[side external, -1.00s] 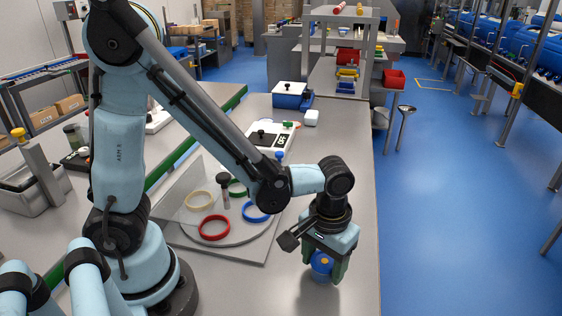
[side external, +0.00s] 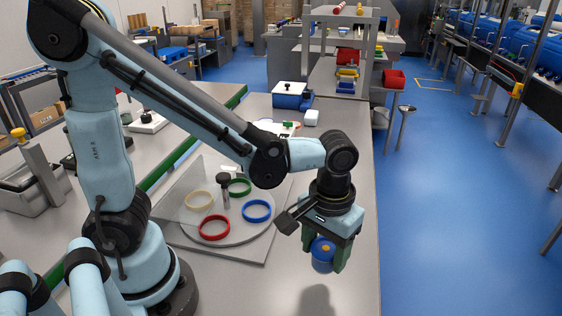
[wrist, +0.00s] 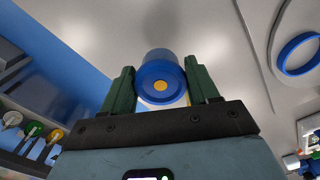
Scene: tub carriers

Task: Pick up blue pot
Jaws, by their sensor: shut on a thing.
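The blue pot (side external: 322,255) is a small round pot with a blue lid and a yellow-orange dot on top. It is held between the green fingers of my gripper (side external: 328,258), above the grey table near its right edge. A shadow lies on the table below it. In the wrist view the pot (wrist: 160,84) sits between the two green fingertips (wrist: 160,90), lid facing the camera. The gripper is shut on it. Parts of the pot's sides are hidden by the fingers.
A round board on the grey table (side external: 350,290) carries a red ring (side external: 214,228), a blue ring (side external: 256,211), a green ring (side external: 239,188) and a cream ring (side external: 198,200). A dark-topped post (side external: 224,184) stands among them. A blue box (side external: 290,100) stands farther back.

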